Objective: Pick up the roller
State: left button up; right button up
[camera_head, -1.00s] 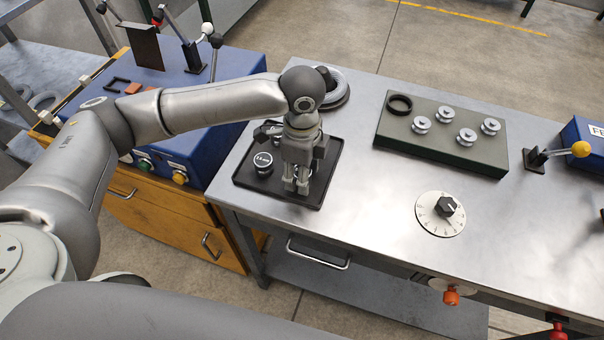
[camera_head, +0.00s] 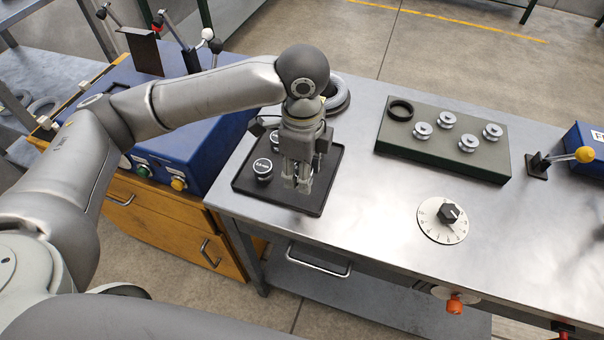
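A black tray (camera_head: 322,198) on the metal table holds dark, silver-rimmed rollers with pale labels on top. One roller (camera_head: 263,169) stands upright at the tray's left side, and another (camera_head: 275,139) is behind it, partly hidden by my gripper. My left gripper (camera_head: 297,184) points down over the right part of the tray, fingers close together. Whether a roller is between the fingers is too small and hidden to tell. My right gripper is out of view.
A dark green block (camera_head: 446,156) with several silver spools and a black ring (camera_head: 400,110) stands to the right. A dial (camera_head: 443,220) and a yellow-knobbed lever (camera_head: 584,154) sit further right. A blue machine (camera_head: 190,135) is at left. Bare table lies right of the tray.

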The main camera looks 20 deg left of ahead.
pick_arm(q)
jog(key=s+d+r, duration=0.4)
jog(key=s+r, duration=0.4)
jog(key=s, duration=0.3)
jog(key=shift+s, duration=0.25)
